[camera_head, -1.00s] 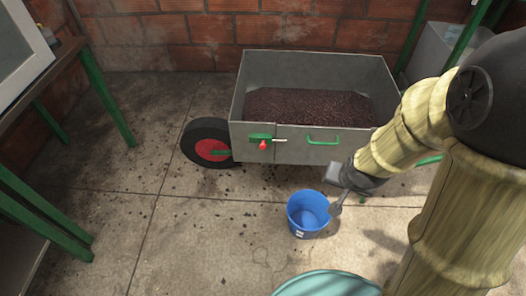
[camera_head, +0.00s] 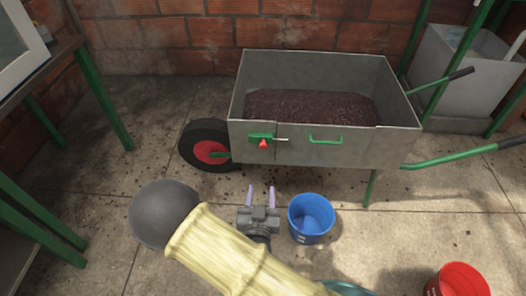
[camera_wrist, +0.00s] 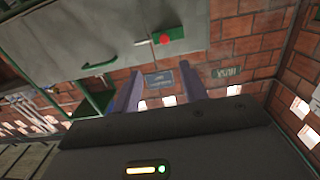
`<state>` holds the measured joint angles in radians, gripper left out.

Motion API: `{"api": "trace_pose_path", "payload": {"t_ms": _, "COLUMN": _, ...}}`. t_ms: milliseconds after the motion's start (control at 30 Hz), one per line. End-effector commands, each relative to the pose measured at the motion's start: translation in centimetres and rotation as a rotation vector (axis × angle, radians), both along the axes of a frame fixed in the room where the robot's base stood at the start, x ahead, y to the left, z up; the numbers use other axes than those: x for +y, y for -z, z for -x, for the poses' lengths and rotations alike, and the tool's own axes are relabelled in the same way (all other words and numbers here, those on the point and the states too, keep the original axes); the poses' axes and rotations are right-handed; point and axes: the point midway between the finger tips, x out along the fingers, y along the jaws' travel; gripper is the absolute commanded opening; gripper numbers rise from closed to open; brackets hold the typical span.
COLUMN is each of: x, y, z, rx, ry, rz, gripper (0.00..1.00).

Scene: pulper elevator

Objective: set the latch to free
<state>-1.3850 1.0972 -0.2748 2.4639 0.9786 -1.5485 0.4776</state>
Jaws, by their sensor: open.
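The latch (camera_head: 264,143) is a red knob on a green plate with a pale bolt, on the front wall of the grey wheelbarrow (camera_head: 240,106), near its left end. The bolt points right, towards the seam of the front panel.
A green handle (camera_head: 325,141) is on the front panel, right of the latch. The wheelbarrow holds dark red fruit (camera_head: 310,105). A blue bucket (camera_head: 311,218) stands close right of my gripper. A red bucket (camera_head: 458,280) is at the lower right. A green-legged table (camera_head: 105,105) stands at left.

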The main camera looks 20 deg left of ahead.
Motion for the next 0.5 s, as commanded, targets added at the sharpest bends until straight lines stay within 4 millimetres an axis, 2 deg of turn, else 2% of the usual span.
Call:
{"api": "trace_pose_path", "payload": {"t_ms": 100, "x": 0.45, "y": -0.19, "z": 0.57, "rx": -0.037, "ry": -0.022, "rz": 0.0, "gripper": 0.43}}
{"api": "trace_pose_path", "payload": {"t_ms": 500, "x": 0.56, "y": -0.15, "z": 0.05, "rx": -0.036, "ry": -0.02, "rz": -0.002, "gripper": 0.43}}
